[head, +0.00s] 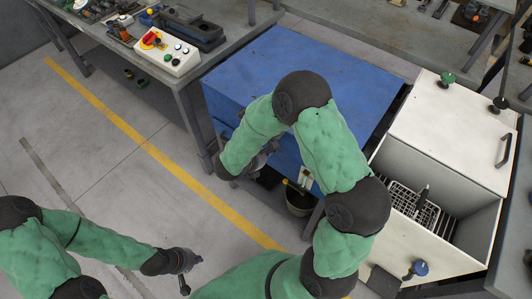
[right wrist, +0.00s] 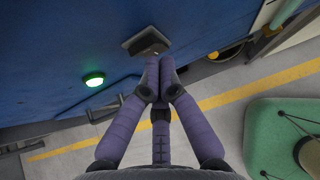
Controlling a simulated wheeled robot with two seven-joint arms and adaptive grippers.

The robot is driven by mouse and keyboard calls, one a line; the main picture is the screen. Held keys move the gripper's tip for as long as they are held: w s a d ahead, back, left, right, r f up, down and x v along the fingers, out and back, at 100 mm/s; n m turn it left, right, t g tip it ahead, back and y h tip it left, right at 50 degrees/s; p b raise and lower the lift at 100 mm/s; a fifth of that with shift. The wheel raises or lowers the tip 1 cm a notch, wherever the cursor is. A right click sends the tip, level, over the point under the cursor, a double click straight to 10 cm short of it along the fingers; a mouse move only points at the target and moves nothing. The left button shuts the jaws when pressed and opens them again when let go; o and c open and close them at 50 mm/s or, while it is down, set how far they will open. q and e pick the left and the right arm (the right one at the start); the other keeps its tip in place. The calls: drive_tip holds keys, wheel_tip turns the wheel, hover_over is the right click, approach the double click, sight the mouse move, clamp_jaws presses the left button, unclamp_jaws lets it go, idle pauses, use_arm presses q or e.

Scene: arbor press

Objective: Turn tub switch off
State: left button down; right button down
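In the right wrist view, a dark switch housing (right wrist: 146,42) sits on a blue panel, with a lighter part at its lower edge. A lit green lamp (right wrist: 94,79) is left of it. My right gripper (right wrist: 160,78) has its fingers drawn together, with the tips at the housing's lower edge; I cannot tell whether they touch it. In the head view my right gripper (head: 262,160) is at the front of the blue cabinet (head: 275,60), partly hidden by my arm. The white tub (head: 455,130) stands open at the right. My left gripper (head: 186,265) hangs over the floor, away from everything.
A workbench with a control box (head: 168,52) with buttons stands at the upper left. A dark bucket (head: 299,201) stands beside the cabinet front. A wire basket (head: 412,206) is in the tub. The floor with the yellow line (head: 150,148) is clear.

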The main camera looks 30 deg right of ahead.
use_arm(q)
drive_tip(key=shift+r+p, duration=0.8)
drive_tip(key=shift+r, duration=0.15)
use_arm(e)
drive_tip(key=shift+w+d+r+g+y, duration=0.15)
drive_tip(key=shift+d+r+g+y, duration=0.15)
drive_tip(key=shift+d+y, duration=0.25)
use_arm(q)
drive_tip(key=shift+r, duration=0.1)
use_arm(e)
drive_tip(key=shift+a+r, duration=0.1)
use_arm(q)
drive_tip(key=shift+r+p, duration=0.45)
drive_tip(key=shift+p, duration=0.1)
use_arm(e)
drive_tip(key=shift+r, duration=0.65)
drive_tip(key=shift+a, duration=0.1)
